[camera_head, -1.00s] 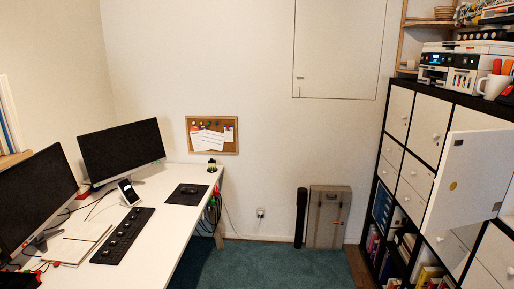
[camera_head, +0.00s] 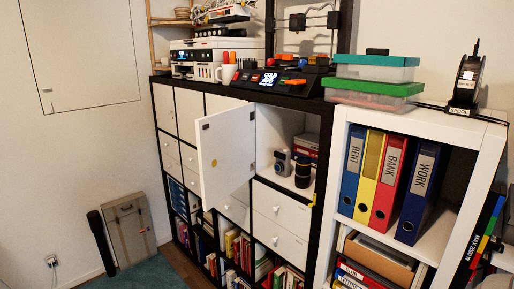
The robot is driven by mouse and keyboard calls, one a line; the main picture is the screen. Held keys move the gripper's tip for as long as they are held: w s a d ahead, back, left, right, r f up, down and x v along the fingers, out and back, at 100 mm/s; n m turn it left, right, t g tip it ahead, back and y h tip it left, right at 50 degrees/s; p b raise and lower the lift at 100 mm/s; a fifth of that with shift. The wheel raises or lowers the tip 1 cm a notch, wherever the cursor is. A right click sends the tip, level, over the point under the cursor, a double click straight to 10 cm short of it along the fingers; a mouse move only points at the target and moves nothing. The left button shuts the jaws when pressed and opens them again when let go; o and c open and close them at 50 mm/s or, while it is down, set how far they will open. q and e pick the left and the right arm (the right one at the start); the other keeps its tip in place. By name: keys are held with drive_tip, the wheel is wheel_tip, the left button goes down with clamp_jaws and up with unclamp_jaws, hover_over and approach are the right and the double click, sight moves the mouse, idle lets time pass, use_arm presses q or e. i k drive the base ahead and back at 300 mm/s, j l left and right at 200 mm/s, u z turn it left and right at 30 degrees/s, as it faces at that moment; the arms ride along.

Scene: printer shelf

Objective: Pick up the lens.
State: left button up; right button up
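A dark cylinder that looks like the lens (camera_head: 303,174) stands upright in an open compartment of the black-framed shelf (camera_head: 312,235). A grey object (camera_head: 282,163), possibly a camera, stands just left of it. Red items (camera_head: 305,147) sit behind them. The white compartment door (camera_head: 225,155) stands open to the left of the opening. Neither of my grippers is in view.
White drawers (camera_head: 280,208) and book compartments lie below the opening. A printer (camera_head: 205,55), a mug (camera_head: 226,74) and a black device with a lit display (camera_head: 268,80) stand on top. A white shelf with binders (camera_head: 389,185) stands at right.

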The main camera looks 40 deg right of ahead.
sight(303, 164)
drive_tip(key=i+z, duration=0.1)
drive_tip(key=z, duration=0.7)
drive_tip(key=i+j+z, duration=0.1)
drive_tip(key=z, duration=0.3)
drive_tip(key=j+z, duration=0.1)
drive_tip(key=z, duration=0.3)
drive_tip(key=i+j+z, duration=0.15)
drive_tip(key=j+z, duration=0.15)
drive_tip(key=i+j+z, duration=0.1)
drive_tip(key=j+z, duration=0.15)
drive_tip(key=i+j+z, duration=0.1)
drive_tip(key=j+z, duration=0.6)
drive_tip(key=j, duration=2.5)
drive_tip(key=i+z, duration=0.05)
